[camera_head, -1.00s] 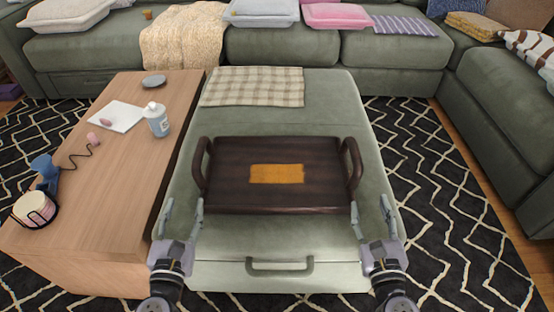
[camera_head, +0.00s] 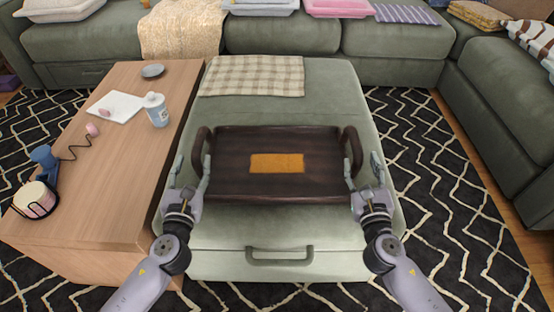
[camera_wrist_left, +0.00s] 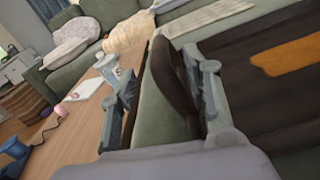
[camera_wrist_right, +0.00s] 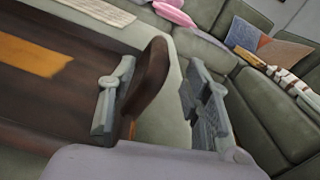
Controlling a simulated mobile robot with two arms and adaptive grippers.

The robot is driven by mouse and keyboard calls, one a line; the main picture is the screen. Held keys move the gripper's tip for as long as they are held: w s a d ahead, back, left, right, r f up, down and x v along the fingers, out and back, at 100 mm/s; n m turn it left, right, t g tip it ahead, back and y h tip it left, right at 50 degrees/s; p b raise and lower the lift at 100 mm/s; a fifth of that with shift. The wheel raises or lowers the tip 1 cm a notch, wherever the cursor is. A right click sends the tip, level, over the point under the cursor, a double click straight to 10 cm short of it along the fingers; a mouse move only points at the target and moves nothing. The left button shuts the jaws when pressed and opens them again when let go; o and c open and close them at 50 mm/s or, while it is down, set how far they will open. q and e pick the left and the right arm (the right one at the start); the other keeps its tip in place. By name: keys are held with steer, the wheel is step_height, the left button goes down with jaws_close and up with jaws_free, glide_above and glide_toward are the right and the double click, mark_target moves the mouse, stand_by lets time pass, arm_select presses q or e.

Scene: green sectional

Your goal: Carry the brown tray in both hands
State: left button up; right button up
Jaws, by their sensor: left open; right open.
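The dark brown tray (camera_head: 230,163) lies on the green ottoman (camera_head: 330,228), with an upright handle at each end and an orange cloth (camera_head: 277,163) in it. My left gripper (camera_head: 188,178) is open at the left handle (camera_wrist_left: 172,75); its fingers stand on either side of the handle in the left wrist view (camera_wrist_left: 160,105). My right gripper (camera_head: 364,178) is open at the right handle (camera_wrist_right: 150,85), with one finger inside and one outside it in the right wrist view (camera_wrist_right: 160,105). Neither gripper has closed on its handle.
A checked cloth (camera_head: 252,75) lies behind the tray. A green sofa (camera_head: 290,42) runs along the back and right.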

mark_target(199, 144)
arm_select(q)
steer(key=w, duration=0.8)
arm_select(e)
steer(key=w, duration=0.8)
arm_select(q)
steer(key=shift+c, duration=0.4)
arm_select(e)
steer(key=shift+c, duration=0.4)
arm_select(q)
jaws_close()
arm_select(e)
jaws_close()
